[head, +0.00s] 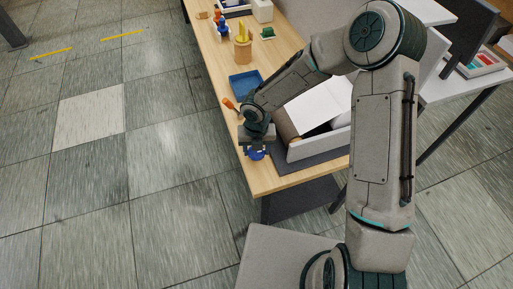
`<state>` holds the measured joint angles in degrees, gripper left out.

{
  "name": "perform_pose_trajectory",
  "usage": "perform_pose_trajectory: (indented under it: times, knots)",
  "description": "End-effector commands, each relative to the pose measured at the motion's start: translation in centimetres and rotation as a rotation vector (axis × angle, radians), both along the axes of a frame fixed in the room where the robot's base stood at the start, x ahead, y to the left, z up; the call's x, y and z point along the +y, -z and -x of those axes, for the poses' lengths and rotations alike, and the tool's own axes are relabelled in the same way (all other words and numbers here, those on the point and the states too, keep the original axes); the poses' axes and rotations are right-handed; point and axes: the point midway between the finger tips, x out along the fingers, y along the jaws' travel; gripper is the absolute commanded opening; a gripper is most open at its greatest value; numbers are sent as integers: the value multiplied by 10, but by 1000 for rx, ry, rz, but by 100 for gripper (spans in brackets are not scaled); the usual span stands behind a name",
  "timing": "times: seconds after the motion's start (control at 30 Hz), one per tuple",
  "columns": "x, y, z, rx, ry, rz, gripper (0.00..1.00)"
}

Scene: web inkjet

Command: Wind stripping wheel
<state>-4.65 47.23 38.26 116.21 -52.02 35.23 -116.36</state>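A small blue wheel-like part (256,154) shows at the near left corner of a white open-topped unit (318,142) on the wooden table. I take it for the stripping wheel, but it is small and partly hidden. My gripper (257,147) points down right over the blue part, at or very near it. Whether its fingers touch or close on the part cannot be told. A brown roll (284,124) and a white sheet or panel (318,104) show in the unit, partly hidden by my arm.
On the wooden table (215,62) lie an orange-handled tool (229,103) and an empty-looking blue tray (245,90). Farther back stand a wooden holder with yellow tools (242,48) and a green item (267,33). A white desk (455,88) is at right. The tiled floor at left is clear.

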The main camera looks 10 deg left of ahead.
Motion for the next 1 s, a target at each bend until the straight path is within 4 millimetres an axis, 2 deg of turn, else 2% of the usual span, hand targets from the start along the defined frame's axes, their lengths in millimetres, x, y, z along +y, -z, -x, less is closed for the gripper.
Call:
perform_pose_trajectory:
  times: [0.03,0.07,0.1,0.37,0.47,0.57,0.8,1.0]
  knots:
    - [0,-1,-2,-4,1,-1,64]
    - [0,-1,-1,-3,1,-1,72]
    - [0,-1,-1,-3,1,-1,74]
    - [0,-1,-1,-2,1,-1,74]
    - [0,-7,-1,-3,3,-2,74]
    - [0,-21,-2,-5,3,-1,74]
    - [0,-76,-2,-7,4,-2,74]
    - [-1,-115,-2,-5,3,-1,74]
